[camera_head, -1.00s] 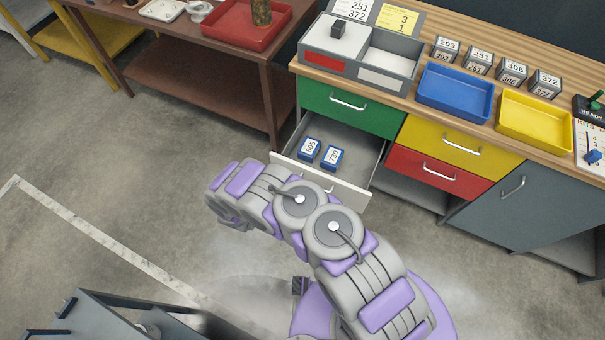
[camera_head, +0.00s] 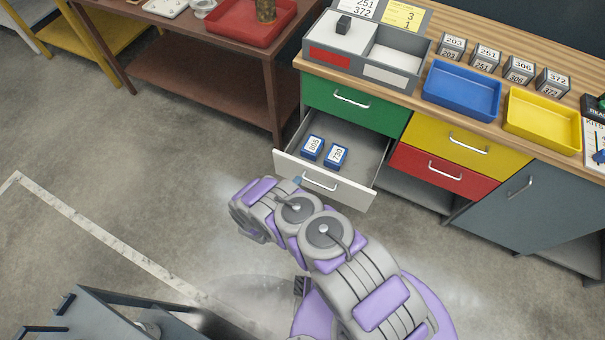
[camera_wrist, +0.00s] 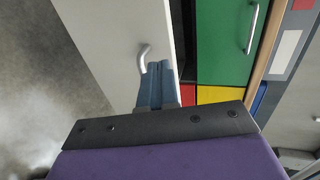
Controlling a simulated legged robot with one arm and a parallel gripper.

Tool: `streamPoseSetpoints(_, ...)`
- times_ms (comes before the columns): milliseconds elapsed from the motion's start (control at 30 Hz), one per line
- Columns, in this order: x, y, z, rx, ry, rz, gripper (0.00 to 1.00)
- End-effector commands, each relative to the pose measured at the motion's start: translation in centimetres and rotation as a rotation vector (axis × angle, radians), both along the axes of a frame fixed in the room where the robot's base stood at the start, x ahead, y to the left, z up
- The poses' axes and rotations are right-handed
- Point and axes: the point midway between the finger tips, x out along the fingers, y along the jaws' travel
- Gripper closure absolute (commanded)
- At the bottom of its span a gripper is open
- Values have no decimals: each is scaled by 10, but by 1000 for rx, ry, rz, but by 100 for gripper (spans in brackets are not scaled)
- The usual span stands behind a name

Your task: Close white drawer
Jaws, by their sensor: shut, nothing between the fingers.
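The white drawer (camera_head: 352,192) stands pulled out below the green drawer (camera_head: 350,107), with two blue numbered blocks (camera_head: 336,155) inside. Its white front and metal handle (camera_head: 320,183) face my arm. In the head view, my gripper (camera_head: 297,181) is at the drawer front, just left of the handle, mostly hidden behind my arm's end. In the wrist view, the shut blue fingers (camera_wrist: 158,70) are close to the white front (camera_wrist: 120,45), beside the handle (camera_wrist: 143,58). I cannot tell whether they touch it.
A yellow drawer (camera_head: 462,143), a red drawer (camera_head: 440,170) and a grey cabinet door (camera_head: 525,200) are to the right, all closed. A brown table (camera_head: 190,80) stands at the left.

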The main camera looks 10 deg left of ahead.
Motion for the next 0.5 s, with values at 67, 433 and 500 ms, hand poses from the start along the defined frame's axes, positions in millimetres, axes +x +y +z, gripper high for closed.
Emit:
streamPoseSetpoints(67, 14, -6, -7, 0, -1, -3, 100)
streamPoseSetpoints(433, 50, -19, -6, -1, 1, -1, 100)
streamPoseSetpoints(500, 52, -19, -5, -1, 1, -1, 100)
